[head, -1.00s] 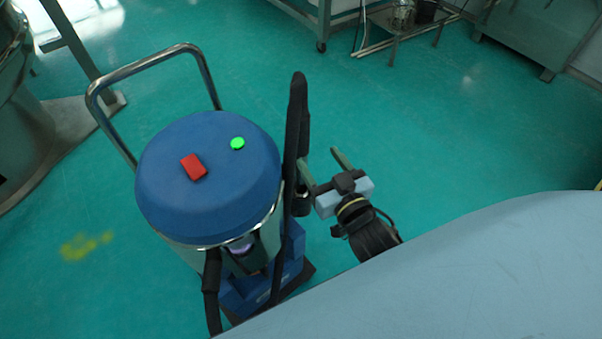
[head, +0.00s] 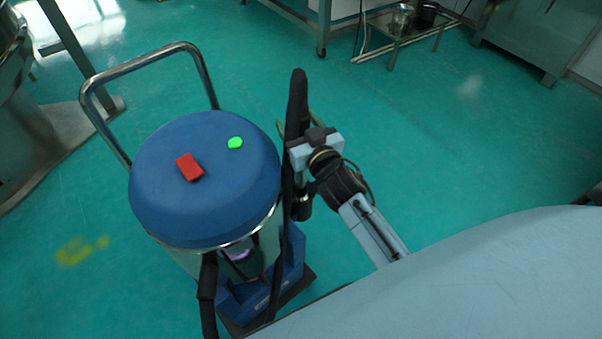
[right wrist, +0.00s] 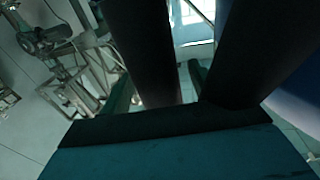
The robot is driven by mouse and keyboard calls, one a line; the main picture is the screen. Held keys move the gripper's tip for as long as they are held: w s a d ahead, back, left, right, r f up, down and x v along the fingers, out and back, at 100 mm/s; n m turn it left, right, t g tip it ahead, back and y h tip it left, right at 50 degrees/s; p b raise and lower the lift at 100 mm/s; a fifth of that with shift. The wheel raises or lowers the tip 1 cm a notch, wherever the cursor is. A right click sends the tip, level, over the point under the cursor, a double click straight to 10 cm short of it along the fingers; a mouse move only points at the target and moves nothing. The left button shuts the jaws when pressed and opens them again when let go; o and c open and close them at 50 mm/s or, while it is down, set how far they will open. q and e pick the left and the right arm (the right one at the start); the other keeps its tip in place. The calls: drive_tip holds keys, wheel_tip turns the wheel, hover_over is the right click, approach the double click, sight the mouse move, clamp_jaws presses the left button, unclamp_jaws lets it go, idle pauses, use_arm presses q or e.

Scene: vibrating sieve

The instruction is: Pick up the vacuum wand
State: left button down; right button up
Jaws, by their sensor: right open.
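The vacuum wand (head: 297,105) is a black upright tube at the right side of the blue-topped vacuum (head: 205,215). My right gripper (head: 296,126) is right beside the wand in the head view, its fingers partly hidden behind it. In the right wrist view my right gripper (right wrist: 158,82) is open, with a dark tube (right wrist: 145,45) between its fingers and a second dark shape (right wrist: 258,50) close on the right. I cannot tell whether the fingers touch the wand. My left gripper is not in view.
The vacuum has a metal push handle (head: 140,68), a red block (head: 189,167) and a green button (head: 236,143) on its lid. A black hose (head: 208,290) hangs at its front. A pale blue surface (head: 480,275) fills the lower right.

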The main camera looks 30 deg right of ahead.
drive_tip(key=shift+w, duration=0.45)
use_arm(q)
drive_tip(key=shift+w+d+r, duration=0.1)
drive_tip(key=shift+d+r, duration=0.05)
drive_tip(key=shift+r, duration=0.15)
use_arm(e)
drive_tip(key=c, duration=0.9)
drive_tip(key=shift+r, duration=0.1)
drive_tip(key=shift+c, duration=0.8)
